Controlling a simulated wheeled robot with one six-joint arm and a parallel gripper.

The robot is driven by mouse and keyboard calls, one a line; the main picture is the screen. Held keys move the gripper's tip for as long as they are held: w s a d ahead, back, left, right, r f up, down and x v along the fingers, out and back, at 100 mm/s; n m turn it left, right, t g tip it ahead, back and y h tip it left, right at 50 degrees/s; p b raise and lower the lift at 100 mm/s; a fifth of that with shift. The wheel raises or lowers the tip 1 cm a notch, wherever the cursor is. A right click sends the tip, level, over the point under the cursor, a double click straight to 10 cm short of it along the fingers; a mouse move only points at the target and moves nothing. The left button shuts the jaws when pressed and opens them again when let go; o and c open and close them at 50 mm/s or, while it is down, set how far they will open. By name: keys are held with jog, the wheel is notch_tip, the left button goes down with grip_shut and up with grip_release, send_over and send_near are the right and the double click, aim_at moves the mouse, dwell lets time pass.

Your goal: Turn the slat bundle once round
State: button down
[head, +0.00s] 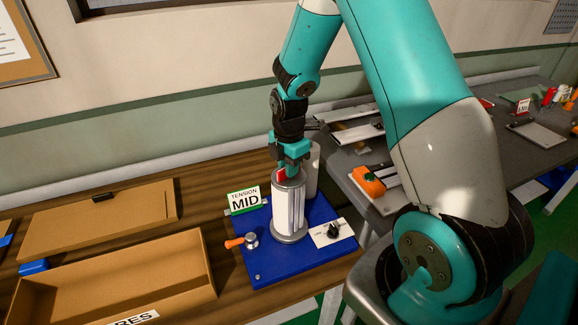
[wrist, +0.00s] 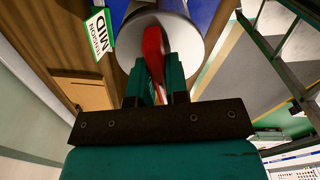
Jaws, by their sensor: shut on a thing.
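The slat bundle (head: 289,208) is an upright white cylinder of slats on a round grey base, standing on a blue plate (head: 262,268). A red tab (head: 282,175) stands at its top. My gripper (head: 290,167) is directly above the bundle, pointing down, shut on the red tab. In the wrist view the red tab (wrist: 154,50) lies between my two teal fingers, over the bundle's pale round top (wrist: 187,40). The fingers hide part of the tab.
A "TENSION MID" sign (head: 244,199), an orange-handled clamp or lever (head: 236,242) and a white plate with a black knob (head: 333,232) surround the bundle. A white cylinder (head: 313,172) stands behind it. A cardboard box (head: 120,275) lies left; a grey table (head: 350,165) stands right.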

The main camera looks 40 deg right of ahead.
jog(key=m+b, duration=0.1)
jog(key=m, duration=0.3)
jog(key=shift+m, duration=0.4)
jog(key=m+b, duration=0.1)
jog(key=m, duration=0.4)
jog(key=shift+m, duration=0.3)
jog(key=m, duration=0.5)
jog(key=shift+b, duration=0.35)
jog(key=shift+r+m, duration=0.1)
jog(key=shift+m, duration=2.4)
jog(key=shift+w, duration=0.1)
jog(key=c, duration=1.1)
grip_release()
